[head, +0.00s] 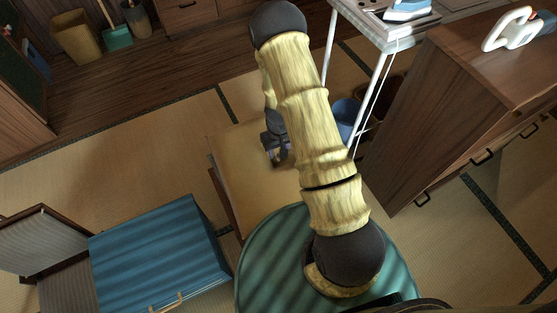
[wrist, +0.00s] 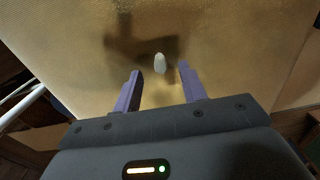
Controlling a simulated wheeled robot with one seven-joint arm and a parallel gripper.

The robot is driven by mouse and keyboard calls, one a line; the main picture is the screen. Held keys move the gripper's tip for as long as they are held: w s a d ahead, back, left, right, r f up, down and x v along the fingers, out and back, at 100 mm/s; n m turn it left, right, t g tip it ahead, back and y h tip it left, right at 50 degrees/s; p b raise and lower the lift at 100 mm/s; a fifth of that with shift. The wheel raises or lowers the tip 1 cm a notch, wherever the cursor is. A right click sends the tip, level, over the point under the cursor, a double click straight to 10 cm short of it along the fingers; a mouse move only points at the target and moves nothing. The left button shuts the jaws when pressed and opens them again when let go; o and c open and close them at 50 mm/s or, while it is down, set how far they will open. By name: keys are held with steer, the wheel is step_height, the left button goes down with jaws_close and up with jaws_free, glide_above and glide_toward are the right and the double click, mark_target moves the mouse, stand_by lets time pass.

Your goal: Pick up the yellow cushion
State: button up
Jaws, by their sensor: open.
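A flat, square yellow-tan surface (head: 240,165) with a brown side lies under my arm in the head view. I cannot tell whether it is the yellow cushion or a seat or tabletop. My gripper (head: 278,156) is over it, partly hidden by my arm. In the wrist view, my gripper (wrist: 160,72) is open, its two purple fingers pointing at a yellow-tan surface (wrist: 230,45) that fills most of the view. A small white oval object (wrist: 160,62) shows between the fingertips, with nothing visibly gripped. A dark shadow falls around it.
Open tatami (head: 110,165) lies to the left.

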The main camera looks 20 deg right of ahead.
mark_target(278, 155)
step_height(278, 155, down, 4)
steer(key=shift+r+b, duration=0.1)
steer(key=shift+b, duration=0.3)
jaws_close()
